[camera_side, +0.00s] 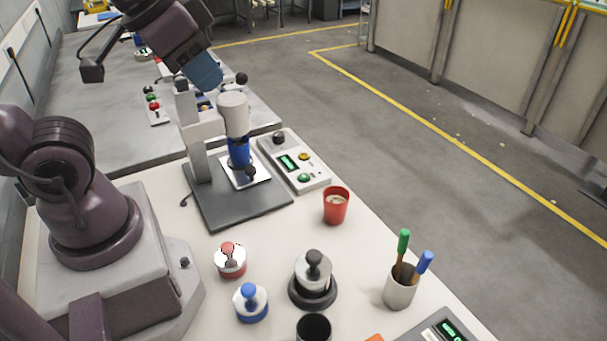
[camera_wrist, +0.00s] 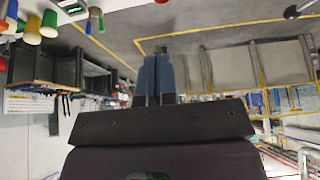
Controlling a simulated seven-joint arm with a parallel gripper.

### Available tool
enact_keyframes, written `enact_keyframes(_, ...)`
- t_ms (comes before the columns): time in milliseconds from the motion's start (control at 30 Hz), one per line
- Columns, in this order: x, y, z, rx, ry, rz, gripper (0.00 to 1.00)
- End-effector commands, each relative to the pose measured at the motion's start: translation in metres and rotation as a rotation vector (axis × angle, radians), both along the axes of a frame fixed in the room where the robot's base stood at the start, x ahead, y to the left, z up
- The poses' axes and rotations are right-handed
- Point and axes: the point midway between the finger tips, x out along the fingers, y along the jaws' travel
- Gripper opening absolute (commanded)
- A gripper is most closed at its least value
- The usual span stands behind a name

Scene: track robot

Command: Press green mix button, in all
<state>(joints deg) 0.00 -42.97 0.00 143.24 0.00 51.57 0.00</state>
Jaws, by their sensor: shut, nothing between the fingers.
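The control panel (camera_side: 318,184) is a light box to the right of the mixer, with a green button (camera_side: 304,178), a yellow button (camera_side: 304,156), a black knob (camera_side: 278,137) and a lit green display (camera_side: 288,162). The mixer (camera_side: 232,110) stands on a dark base with a blue cup (camera_side: 239,153) under its head. My gripper (camera_side: 211,84) is up behind the mixer column in the side view, apart from the panel. Its blue fingers are together and empty, and they also show in the wrist view (camera_wrist: 157,58).
A red cup (camera_side: 336,206), a pen holder (camera_side: 400,288), a dark-based canister (camera_side: 313,280), red-and-white (camera_side: 230,262) and blue-and-white (camera_side: 251,306) stamp-like items and a second display box (camera_side: 440,329) stand on the white table. Another small button box (camera_side: 155,109) sits on the grey table behind.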

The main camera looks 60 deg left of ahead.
Motion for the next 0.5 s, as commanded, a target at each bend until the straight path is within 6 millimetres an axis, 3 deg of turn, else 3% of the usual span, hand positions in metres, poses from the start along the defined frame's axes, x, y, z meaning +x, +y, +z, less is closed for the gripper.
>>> enact_keyframes(267, 0.002, 0.003, -0.005, 0.0, 0.027, 0.015, 0.0)
enact_keyframes(500, 0.017, 0.02, -0.044, 0.004, 0.216, 0.073, 0.0)
